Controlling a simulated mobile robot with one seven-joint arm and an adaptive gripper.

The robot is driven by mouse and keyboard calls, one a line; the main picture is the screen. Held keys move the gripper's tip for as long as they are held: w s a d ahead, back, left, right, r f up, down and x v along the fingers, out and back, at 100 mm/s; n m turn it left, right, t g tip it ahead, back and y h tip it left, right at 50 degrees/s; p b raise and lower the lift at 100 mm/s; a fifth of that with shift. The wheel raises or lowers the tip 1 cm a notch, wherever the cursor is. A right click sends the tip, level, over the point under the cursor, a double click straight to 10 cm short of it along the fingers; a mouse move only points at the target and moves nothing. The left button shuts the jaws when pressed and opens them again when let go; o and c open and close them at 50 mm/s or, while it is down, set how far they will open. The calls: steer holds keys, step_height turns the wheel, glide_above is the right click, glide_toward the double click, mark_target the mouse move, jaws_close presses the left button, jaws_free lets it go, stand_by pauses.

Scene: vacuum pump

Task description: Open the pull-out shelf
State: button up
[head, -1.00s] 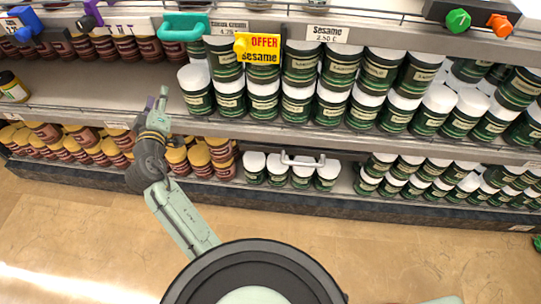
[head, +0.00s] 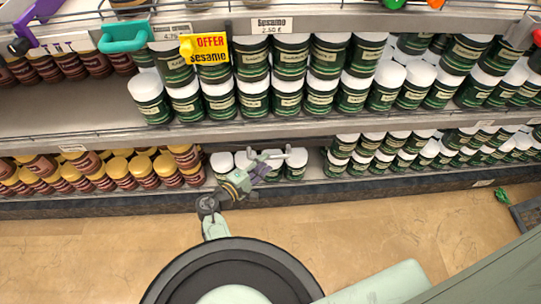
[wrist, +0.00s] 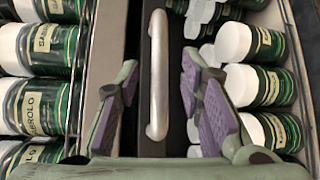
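The pull-out shelf (head: 225,148) is a narrow grey front in the lower part of the rack, with white-lidded green jars under it. Its metal bar handle (wrist: 157,75) stands upright in the wrist view, in front of a dark panel. The handle also shows in the head view (head: 288,151), partly hidden by my gripper (head: 262,168). My gripper is open, its purple-padded fingers on either side of the handle in the wrist view (wrist: 162,88). Gaps show between the pads and the bar.
White-lidded green jars (head: 375,150) fill the shelves right of the handle, and yellow-lidded jars (head: 110,172) stand to the left. A dark basket (head: 530,215) lies on the floor at the right. The tan floor (head: 80,250) before the rack is clear.

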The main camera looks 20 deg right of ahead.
mark_target(271, 156)
steer(key=shift+x, duration=2.2)
steer(key=shift+c, duration=0.2)
jaws_close()
